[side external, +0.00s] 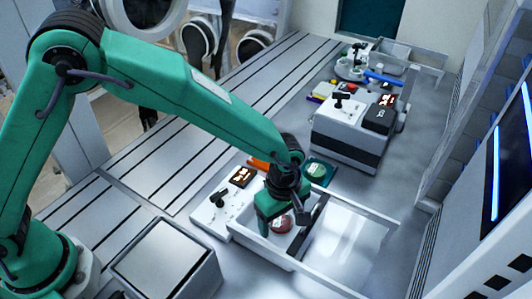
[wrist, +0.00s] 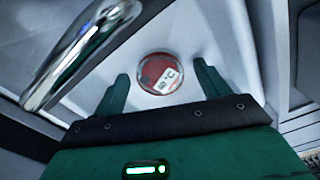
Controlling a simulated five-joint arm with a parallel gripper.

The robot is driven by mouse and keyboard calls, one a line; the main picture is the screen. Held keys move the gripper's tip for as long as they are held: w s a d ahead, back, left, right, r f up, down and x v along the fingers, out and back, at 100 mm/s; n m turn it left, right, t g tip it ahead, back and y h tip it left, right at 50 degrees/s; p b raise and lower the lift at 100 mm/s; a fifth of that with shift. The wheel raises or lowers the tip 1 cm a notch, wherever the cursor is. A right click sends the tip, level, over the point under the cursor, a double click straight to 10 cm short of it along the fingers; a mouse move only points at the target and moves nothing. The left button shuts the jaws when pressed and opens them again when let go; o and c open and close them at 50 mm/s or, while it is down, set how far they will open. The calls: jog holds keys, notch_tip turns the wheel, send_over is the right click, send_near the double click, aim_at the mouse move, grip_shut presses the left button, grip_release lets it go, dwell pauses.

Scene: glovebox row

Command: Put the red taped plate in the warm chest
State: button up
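The red taped plate (wrist: 160,73) is a small round dish with red on it and a white label ending in "°C". It lies flat on the white floor of the open box (side external: 262,252) at the front, and shows between my fingers in the side view (side external: 281,225).
A second white unit with a lit display (side external: 387,101) stands farther back. A chrome bar (wrist: 82,50) crosses the wrist view's upper left. A grey block (side external: 165,258) stands at front left.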

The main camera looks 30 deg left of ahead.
aim_at(281, 222)
jog(key=shift+r, duration=0.15)
notch_tip(281, 222, up, 12)
dwell(0.8)
dwell(0.5)
